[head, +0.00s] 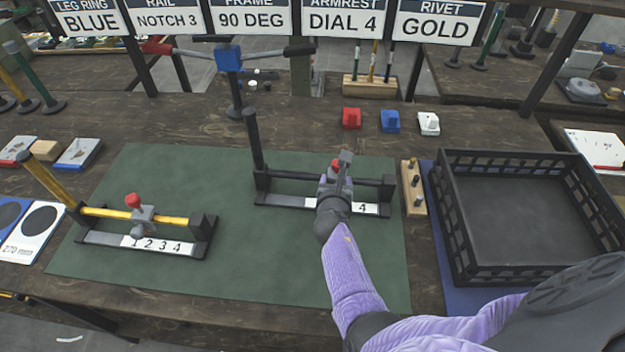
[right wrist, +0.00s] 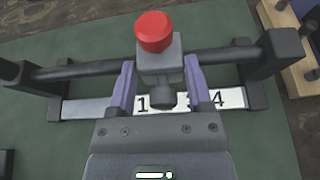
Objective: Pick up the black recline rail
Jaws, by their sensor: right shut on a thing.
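The black recline rail (head: 295,174) lies across a dark stand at the right of the green mat, with a black bar (head: 254,140) rising at its left end. In the right wrist view the rail (right wrist: 90,71) runs across between the stand's end supports. A grey slider block (right wrist: 160,70) with a red knob (right wrist: 154,31) sits on it. My right gripper (head: 337,172) is above the rail; its purple fingers (right wrist: 160,85) are shut on either side of the slider block. The rail appears still seated in the supports. My left gripper is out of view.
A yellow rail (head: 95,212) with its own stand is at the left of the green mat (head: 270,255). A black crate (head: 535,270) stands at the right, beside a wooden peg block (head: 413,190). Red, blue and white small blocks (head: 389,121) lie behind. Signs hang above.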

